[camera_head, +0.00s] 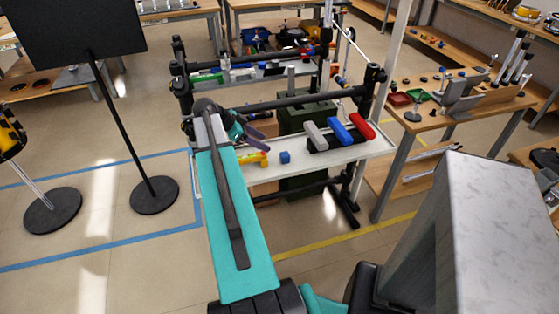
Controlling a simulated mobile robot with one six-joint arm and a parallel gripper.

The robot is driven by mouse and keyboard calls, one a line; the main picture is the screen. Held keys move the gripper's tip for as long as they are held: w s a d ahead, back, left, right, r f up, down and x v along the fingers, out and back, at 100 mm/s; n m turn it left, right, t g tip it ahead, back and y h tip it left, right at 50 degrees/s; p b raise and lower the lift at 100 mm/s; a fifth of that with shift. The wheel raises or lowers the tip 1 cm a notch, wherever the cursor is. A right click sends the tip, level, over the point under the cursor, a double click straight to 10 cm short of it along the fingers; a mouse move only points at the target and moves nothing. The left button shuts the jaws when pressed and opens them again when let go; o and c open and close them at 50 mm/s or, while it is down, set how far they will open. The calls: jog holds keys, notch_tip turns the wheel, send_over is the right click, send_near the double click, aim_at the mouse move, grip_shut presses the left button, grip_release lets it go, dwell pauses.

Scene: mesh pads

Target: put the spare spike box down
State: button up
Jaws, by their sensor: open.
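No object is clearly recognisable as the spare spike box. Grey (314,134), blue (340,131) and red (362,125) long blocks rest side by side on a black pad at the shelf's right. My gripper (250,138) is open above the shelf's left part, close to the yellow piece and left of the blue cube. My arm hides part of the gripper and the shelf's left end. I see nothing held between its fingers.
A black bar (300,100) crosses behind the shelf between dark posts. A dark green box (304,113) stands behind the shelf. A wooden table (455,120) with red and green trays is at right. A black panel stand (153,195) is at left. The shelf's middle front is bare.

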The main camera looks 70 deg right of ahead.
aim_at(282, 155)
jog(key=shift+w+a, duration=0.1)
dwell(0.3)
jog(key=shift+p+x, duration=0.85)
jog(key=shift+x, duration=3.4)
jog(key=shift+f, duration=0.1)
jog(key=shift+p+x, duration=1)
jog(key=shift+x, duration=1.55)
jog(key=shift+a+f, duration=0.1)
jog(key=shift+a, duration=0.1)
jog(key=c, duration=1.2)
jog(key=shift+r+b, duration=1.15)
jog(key=shift+r, duration=3.9)
